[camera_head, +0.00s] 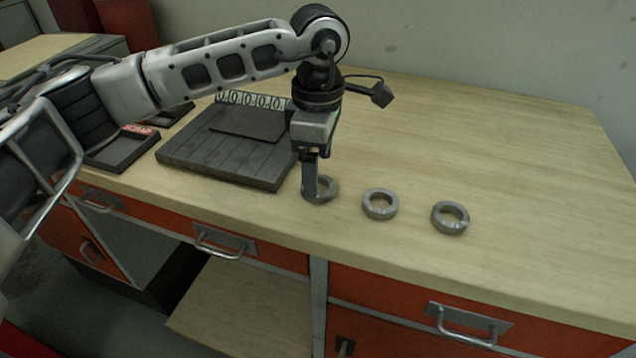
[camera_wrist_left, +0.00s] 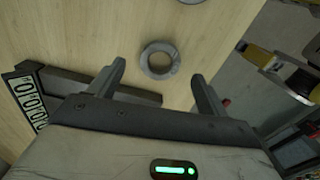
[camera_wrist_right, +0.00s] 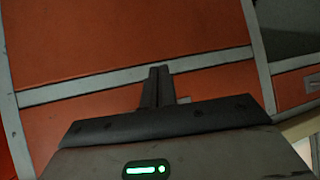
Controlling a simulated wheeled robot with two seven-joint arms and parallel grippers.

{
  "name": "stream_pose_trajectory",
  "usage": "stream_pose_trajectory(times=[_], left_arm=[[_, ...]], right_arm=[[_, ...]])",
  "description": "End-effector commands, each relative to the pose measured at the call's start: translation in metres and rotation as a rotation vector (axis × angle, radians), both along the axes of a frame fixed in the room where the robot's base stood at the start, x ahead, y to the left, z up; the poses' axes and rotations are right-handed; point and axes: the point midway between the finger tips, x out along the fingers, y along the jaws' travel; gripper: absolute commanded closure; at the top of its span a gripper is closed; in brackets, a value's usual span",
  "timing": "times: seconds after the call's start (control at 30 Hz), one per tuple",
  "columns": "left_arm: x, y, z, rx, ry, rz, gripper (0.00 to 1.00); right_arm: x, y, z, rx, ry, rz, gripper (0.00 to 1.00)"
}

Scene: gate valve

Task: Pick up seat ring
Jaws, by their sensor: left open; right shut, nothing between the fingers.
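Three grey seat rings lie flat in a row on the wooden bench top: the left ring (camera_head: 329,195), the middle ring (camera_head: 380,214) and the right ring (camera_head: 450,230). My left gripper (camera_head: 311,192) points down at the left ring and hides part of it. In the left wrist view, one ring (camera_wrist_left: 160,73) shows centred between the spread, empty fingers (camera_wrist_left: 158,72). I cannot tell how far the fingertips are above the bench. Part of another ring (camera_wrist_left: 190,2) shows at the top edge. My right gripper (camera_wrist_right: 160,72) is shut and empty, facing the orange cabinet.
A dark slatted board (camera_head: 220,157) lies left of the rings, with a green-and-white numbered strip (camera_head: 250,100) behind it. A dark tray labelled SCRAP (camera_head: 122,152) is further left. The bench right of the rings is clear. Orange drawers with handles (camera_head: 225,241) are below.

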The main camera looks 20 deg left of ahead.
Motion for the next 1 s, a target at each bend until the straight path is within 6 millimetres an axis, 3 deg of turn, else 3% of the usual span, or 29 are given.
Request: stream_pose_trajectory(times=[0.2, 0.47, 0.67, 0.7, 1.0], left_arm=[[-0.001, 0.000, -0.028, 0.000, 0.002, 0.000, 0.23], [-0.001, 0.000, -0.033, 0.000, 0.000, 0.001, 0.23], [-0.001, 0.000, -0.033, 0.000, 0.000, 0.001, 0.73], [-0.001, 0.000, -0.033, 0.000, 0.000, 0.001, 0.76], [0.000, 0.000, -0.031, -0.001, -0.001, 0.001, 0.76]], right_arm=[[0.001, -0.003, 0.003, -0.010, 0.003, -0.003, 1.00], [0.001, -0.004, 0.003, -0.010, 0.002, -0.004, 1.00], [0.001, -0.004, 0.002, -0.010, 0.004, -0.005, 1.00], [0.000, -0.004, 0.002, -0.010, 0.004, -0.005, 1.00], [-0.001, -0.004, 0.000, -0.011, 0.007, -0.003, 1.00]])
